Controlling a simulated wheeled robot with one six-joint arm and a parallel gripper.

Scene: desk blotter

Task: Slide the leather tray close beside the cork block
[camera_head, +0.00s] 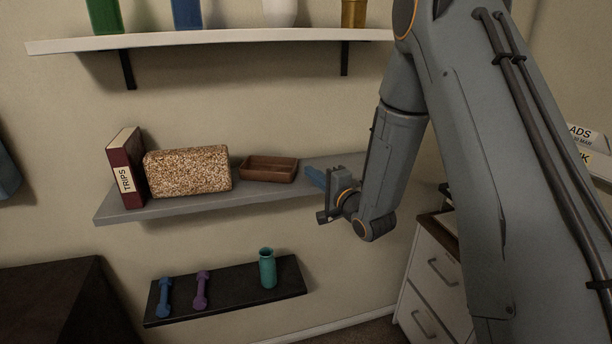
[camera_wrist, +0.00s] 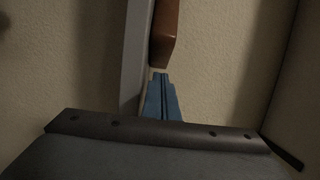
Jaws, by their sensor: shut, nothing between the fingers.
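The brown leather tray (camera_head: 268,170) lies on the grey middle shelf, to the right of the cork block (camera_head: 188,171), with a small gap between them. The cork block is speckled tan and stands on the same shelf. My gripper (camera_head: 314,178) is just right of the tray at shelf height, its blue fingers pointing left toward it. In the wrist view, the closed blue fingers (camera_wrist: 161,80) are just short of the end of the tray (camera_wrist: 164,35). I cannot tell for sure whether they touch it. The fingers are shut and empty.
A dark red book (camera_head: 126,168) stands left of the cork block on the grey shelf (camera_head: 190,207). A white shelf (camera_head: 210,40) with several containers hangs above. A black shelf (camera_head: 232,296) below holds two dumbbells and a teal bottle (camera_head: 267,268). White drawers (camera_head: 432,285) stand at the right.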

